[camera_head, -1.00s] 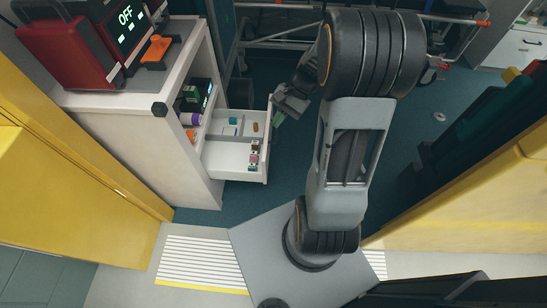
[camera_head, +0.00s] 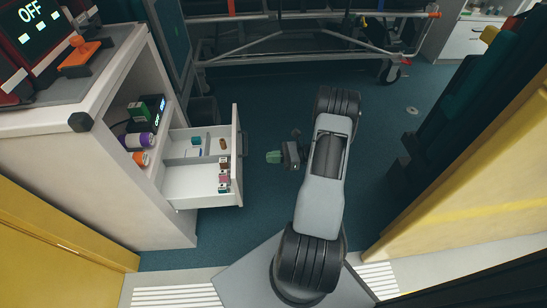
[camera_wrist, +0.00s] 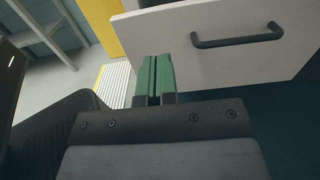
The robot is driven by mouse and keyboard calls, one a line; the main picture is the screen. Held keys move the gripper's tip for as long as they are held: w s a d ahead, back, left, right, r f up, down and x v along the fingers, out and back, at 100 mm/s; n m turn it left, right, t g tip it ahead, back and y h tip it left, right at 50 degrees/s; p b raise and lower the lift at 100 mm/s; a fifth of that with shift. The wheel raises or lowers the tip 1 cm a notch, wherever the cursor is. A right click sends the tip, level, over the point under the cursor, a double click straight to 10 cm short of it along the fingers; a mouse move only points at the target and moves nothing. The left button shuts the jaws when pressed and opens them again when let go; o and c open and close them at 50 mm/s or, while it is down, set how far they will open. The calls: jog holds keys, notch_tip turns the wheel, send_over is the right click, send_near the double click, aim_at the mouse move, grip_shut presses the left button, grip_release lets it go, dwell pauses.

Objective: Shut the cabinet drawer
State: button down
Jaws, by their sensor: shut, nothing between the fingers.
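The white cabinet (camera_head: 108,195) stands at the left in the head view. Its drawer (camera_head: 196,191) is pulled out to the right, with small items inside. The drawer's front (camera_wrist: 200,70) fills the upper right of the wrist view, with a dark bar handle (camera_wrist: 237,37) on it. My gripper (camera_head: 273,157) has green fingers, which also show in the wrist view (camera_wrist: 154,77). They are shut together and empty, to the right of the drawer front. In the wrist view they overlap the lower left edge of the front; contact cannot be told.
A stretcher frame (camera_head: 310,40) with wheels stands at the back. A yellow wall (camera_head: 470,190) is at the right and another yellow panel (camera_head: 50,255) at the lower left. Blue floor (camera_head: 255,110) is clear between drawer and arm.

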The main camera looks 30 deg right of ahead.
jog(key=b+x, duration=0.2)
jog(key=x, duration=0.8)
jog(key=shift+a, duration=0.4)
jog(key=shift+r, duration=0.1)
